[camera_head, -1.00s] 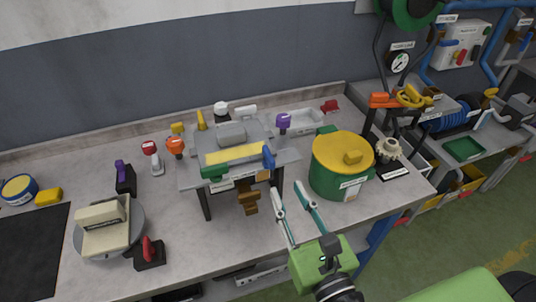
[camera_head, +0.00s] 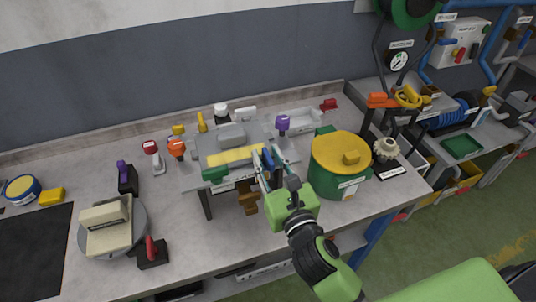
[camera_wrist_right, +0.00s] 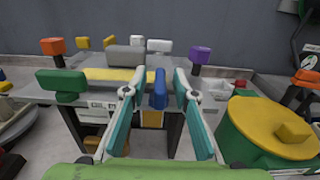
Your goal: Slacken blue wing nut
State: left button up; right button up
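The blue wing nut (camera_head: 267,157) is at the front right of the grey raised fixture (camera_head: 285,157) on the bench. In the right wrist view the blue wing nut (camera_wrist_right: 158,92) stands upright near the middle of the picture. My right gripper (camera_head: 265,160) is at the fixture's front edge. In the right wrist view my right gripper (camera_wrist_right: 159,76) is open, with one teal finger on each side of the nut and visible gaps between. My left gripper is not in view.
A green pot with a yellow lid (camera_head: 340,148) stands close on the right. A green block (camera_head: 215,174) is at the fixture's front left, and a purple-topped knob (camera_head: 282,123) is behind. A round turntable (camera_head: 133,245) is at left.

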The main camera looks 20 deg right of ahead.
grip_shut()
